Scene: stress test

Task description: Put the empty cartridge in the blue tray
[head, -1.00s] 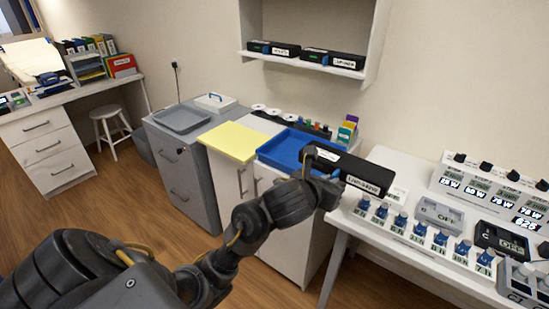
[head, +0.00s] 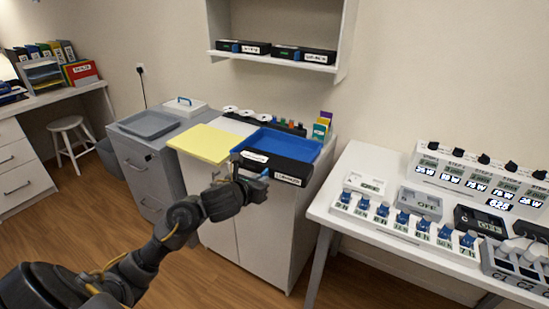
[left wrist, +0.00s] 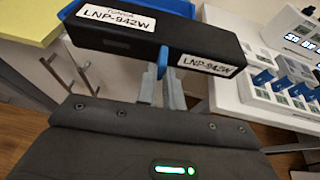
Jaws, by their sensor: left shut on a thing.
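My left gripper (head: 262,178) is shut on a black toner cartridge (head: 276,168) with white labels. The left wrist view shows the cartridge (left wrist: 135,35) across the fingertips (left wrist: 161,85), with a blue tab between them; a label reads LNP-942W. The blue tray (head: 300,143) lies on the white cabinet. In the head view the cartridge overlaps the tray's front edge; I cannot tell whether it is above the tray or in front of it. Part of the tray (left wrist: 178,6) shows behind the cartridge in the left wrist view. My right gripper is not in view.
A yellow pad (head: 203,143) lies left of the tray. Small bottles and colored boxes (head: 322,125) stand behind it. A wall shelf (head: 270,60) above holds two black cartridges (head: 304,54). A white table (head: 345,172) with switches and displays stands at right. A grey cabinet (head: 150,170) stands at left.

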